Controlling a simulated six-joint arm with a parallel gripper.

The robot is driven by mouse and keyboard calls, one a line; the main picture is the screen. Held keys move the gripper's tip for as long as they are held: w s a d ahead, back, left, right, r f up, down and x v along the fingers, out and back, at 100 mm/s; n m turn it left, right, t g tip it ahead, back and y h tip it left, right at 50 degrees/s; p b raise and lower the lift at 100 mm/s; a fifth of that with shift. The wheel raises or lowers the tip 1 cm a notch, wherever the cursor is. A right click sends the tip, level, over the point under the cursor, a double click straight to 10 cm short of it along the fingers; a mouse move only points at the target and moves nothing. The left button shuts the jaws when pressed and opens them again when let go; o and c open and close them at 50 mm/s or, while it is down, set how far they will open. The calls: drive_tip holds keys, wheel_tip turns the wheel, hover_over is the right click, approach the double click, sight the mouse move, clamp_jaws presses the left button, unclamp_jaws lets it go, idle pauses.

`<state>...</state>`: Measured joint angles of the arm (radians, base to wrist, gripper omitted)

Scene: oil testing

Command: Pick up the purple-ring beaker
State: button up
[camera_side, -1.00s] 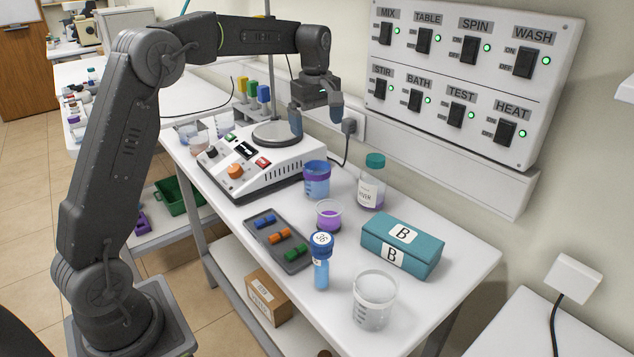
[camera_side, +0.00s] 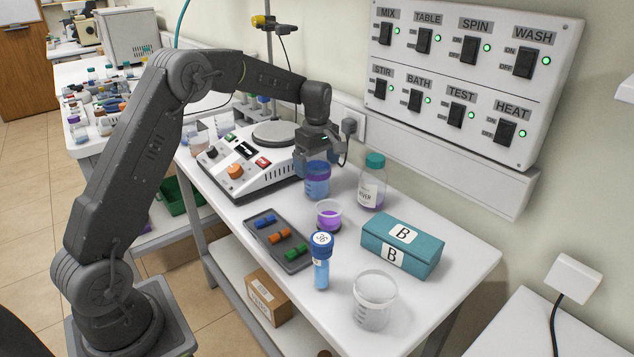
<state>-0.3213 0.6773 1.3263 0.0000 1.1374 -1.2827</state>
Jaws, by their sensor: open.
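The purple-ring beaker (camera_side: 317,187) stands upright on the white table just in front of the hotplate. It holds blue liquid and has a purple band near its top. My gripper (camera_side: 319,164) is open and points down at the beaker's top. One finger shows on each side of the upper beaker. The fingers overlap the rim in the picture, so I cannot tell whether they touch it.
The hotplate stirrer (camera_side: 262,165) stands behind left. A capped bottle (camera_side: 371,185) stands close on the right. A small cup of purple liquid (camera_side: 329,215), a tray (camera_side: 262,222), a capped tube (camera_side: 321,265), a teal box (camera_side: 402,245) and a clear beaker (camera_side: 374,302) are nearer the front.

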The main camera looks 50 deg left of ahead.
wheel_tip(320, 180, down, 4)
drive_tip(key=shift+r, duration=0.2)
drive_tip(key=c, duration=1)
